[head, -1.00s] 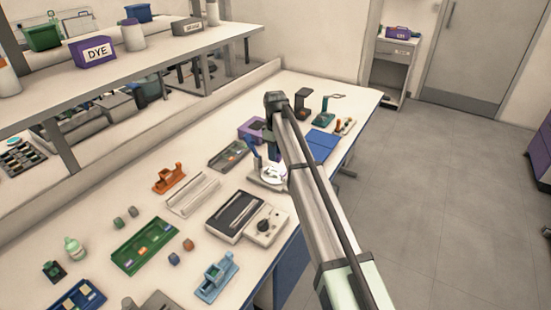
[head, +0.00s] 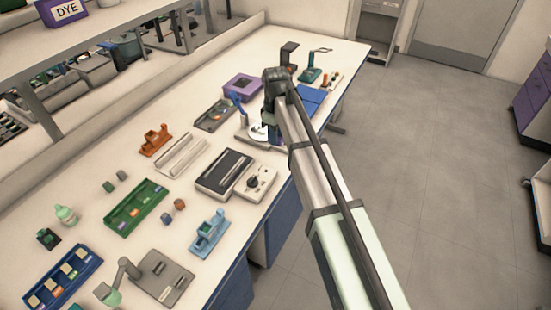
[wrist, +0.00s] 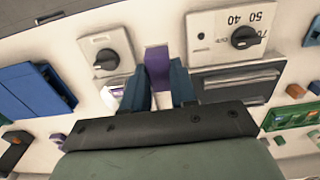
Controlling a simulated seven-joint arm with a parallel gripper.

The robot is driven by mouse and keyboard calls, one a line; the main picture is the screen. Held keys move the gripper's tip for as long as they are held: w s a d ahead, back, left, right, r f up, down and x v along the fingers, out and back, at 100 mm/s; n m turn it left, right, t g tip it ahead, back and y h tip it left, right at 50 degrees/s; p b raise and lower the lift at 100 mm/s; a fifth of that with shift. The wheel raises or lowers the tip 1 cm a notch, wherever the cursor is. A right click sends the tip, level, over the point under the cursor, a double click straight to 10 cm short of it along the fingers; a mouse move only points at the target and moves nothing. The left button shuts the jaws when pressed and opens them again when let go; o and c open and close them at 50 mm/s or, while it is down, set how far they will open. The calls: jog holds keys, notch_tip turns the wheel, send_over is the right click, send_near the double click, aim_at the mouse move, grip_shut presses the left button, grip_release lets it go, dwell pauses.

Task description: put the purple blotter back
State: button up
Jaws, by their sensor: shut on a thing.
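The purple blotter (wrist: 157,68) is between the two dark teal fingers of my gripper (wrist: 160,88) in the wrist view. The fingers are shut on it, and its far end sticks out past their tips. In the head view my gripper (head: 270,132) is over the bench beside a pale round plate, largely behind my arm. I cannot make out the blotter clearly there. In the wrist view it is between a small knob unit (wrist: 103,60) and a larger numbered dial unit (wrist: 205,35). I cannot tell whether it touches the bench.
A purple box (head: 243,88) and a dark tray (head: 215,114) are behind and left of my gripper. A blue flat case (head: 310,98) lies to the right. A dark-topped slab (head: 223,173) and a green tray (head: 136,207) are toward the front left.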

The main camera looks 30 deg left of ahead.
jog(key=shift+f, duration=4.6)
jog(key=shift+f, duration=0.1)
jog(key=o, duration=0.8)
jog(key=shift+c, duration=0.2)
notch_tip(320, 180, up, 12)
jog(key=shift+r, duration=0.1)
